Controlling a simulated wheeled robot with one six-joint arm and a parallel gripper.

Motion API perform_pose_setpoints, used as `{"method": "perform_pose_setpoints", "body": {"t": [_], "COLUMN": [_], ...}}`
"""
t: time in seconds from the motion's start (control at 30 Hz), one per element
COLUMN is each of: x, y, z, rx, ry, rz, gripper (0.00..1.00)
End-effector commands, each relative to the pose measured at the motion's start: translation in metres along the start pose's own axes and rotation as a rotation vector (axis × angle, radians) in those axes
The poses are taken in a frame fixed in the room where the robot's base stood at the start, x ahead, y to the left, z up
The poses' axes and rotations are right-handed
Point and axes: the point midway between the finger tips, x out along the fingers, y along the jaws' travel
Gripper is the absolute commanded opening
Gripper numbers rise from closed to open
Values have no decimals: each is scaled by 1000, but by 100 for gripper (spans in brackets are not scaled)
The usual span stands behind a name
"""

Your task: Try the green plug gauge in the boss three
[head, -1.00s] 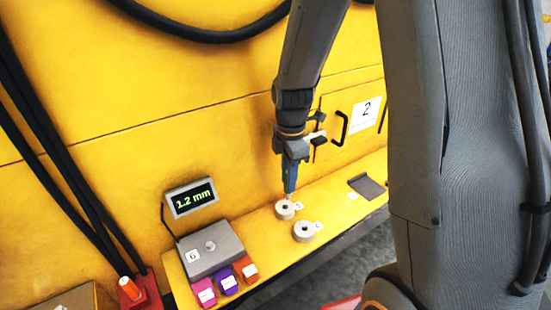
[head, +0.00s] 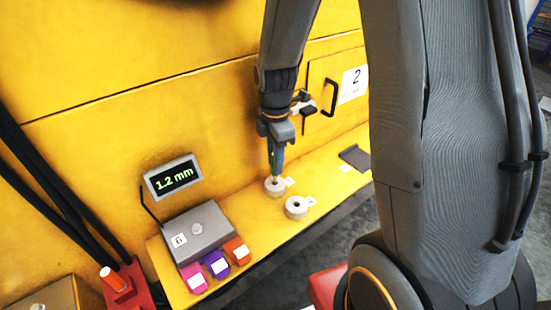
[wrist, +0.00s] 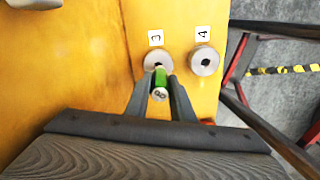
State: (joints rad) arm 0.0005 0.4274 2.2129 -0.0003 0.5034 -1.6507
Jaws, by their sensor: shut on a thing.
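My gripper (head: 276,160) points down and is shut on the green plug gauge (wrist: 160,80). The wrist view shows its two fingers (wrist: 160,95) on either side of the green handle. Boss three (wrist: 157,62), a round grey ring beside a "3" label (wrist: 156,38), lies just beyond the gauge in the wrist view. In the head view the gauge's lower end meets the top of boss three (head: 274,188). The gauge hides part of the bore, so I cannot tell whether its tip is inside. The gauge looks roughly upright.
Boss four (wrist: 204,60) stands close by on the yellow ledge (head: 325,177). A grey box labelled 6 (head: 200,232), a "1.2 mm" display (head: 174,178) and pink (head: 194,278), purple (head: 216,264) and orange (head: 237,250) blocks are left. A dark plate (head: 355,158) lies right.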

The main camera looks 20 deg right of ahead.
Motion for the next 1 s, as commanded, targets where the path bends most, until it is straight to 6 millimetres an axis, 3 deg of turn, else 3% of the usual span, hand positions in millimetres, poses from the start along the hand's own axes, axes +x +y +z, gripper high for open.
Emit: {"method": "perform_pose_setpoints", "body": {"t": [1.0], "x": [8], "y": [6], "z": [0], "rx": [0], "ry": [0], "rz": [11], "gripper": [0]}}
